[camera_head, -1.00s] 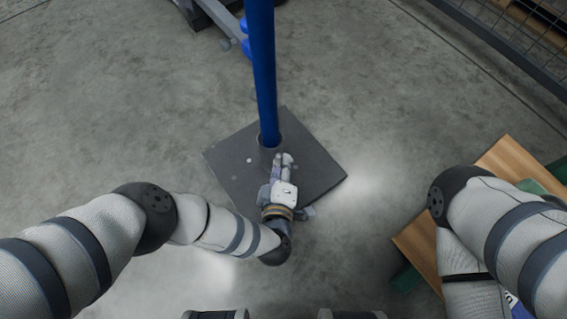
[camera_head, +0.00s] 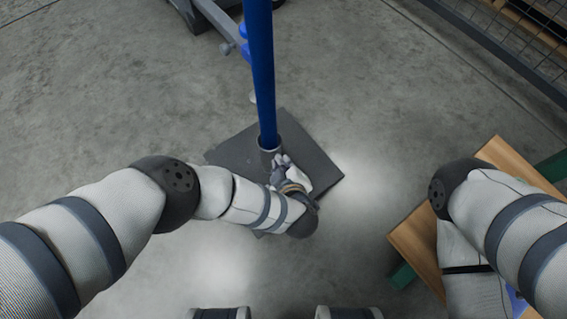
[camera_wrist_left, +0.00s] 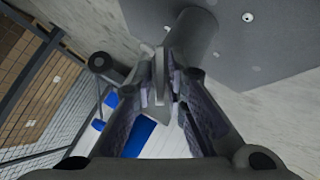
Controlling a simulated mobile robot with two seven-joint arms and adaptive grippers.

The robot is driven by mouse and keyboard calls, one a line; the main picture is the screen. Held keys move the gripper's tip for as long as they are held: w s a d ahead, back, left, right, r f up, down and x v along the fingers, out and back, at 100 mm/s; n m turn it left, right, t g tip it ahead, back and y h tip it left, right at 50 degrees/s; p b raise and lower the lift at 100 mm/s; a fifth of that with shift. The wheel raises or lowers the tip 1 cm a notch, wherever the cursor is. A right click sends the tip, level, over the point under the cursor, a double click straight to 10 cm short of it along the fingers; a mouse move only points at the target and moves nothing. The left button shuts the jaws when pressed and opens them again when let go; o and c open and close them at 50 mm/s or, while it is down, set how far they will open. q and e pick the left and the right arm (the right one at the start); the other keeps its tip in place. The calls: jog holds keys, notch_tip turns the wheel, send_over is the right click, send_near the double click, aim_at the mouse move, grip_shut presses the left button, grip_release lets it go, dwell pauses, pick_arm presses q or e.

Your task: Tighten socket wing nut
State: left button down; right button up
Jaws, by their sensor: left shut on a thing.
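A blue pole (camera_head: 264,80) stands upright in a short grey socket (camera_head: 268,154) on a dark square base plate (camera_head: 232,155). My left gripper (camera_head: 279,162) is at the near right side of the socket. In the left wrist view its fingers (camera_wrist_left: 168,88) are closed on the light grey wing nut (camera_wrist_left: 160,66), which sticks out beside the socket tube (camera_wrist_left: 196,38). The wing nut is mostly hidden by the gripper in the head view. My right gripper is out of view; only its arm shows at the right.
A wooden-topped table (camera_head: 420,235) with green legs stands at the right, below my right arm. A wire mesh fence (camera_head: 515,50) runs along the upper right. A dark wheeled frame (camera_head: 205,12) stands behind the pole. The grey concrete floor around the plate is clear.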

pick_arm(q)
jog(key=shift+w, duration=0.1)
dwell(0.3)
jog(key=c, duration=1.8)
grip_release()
jog(key=shift+o, duration=0.2)
jog(key=v, duration=1.2)
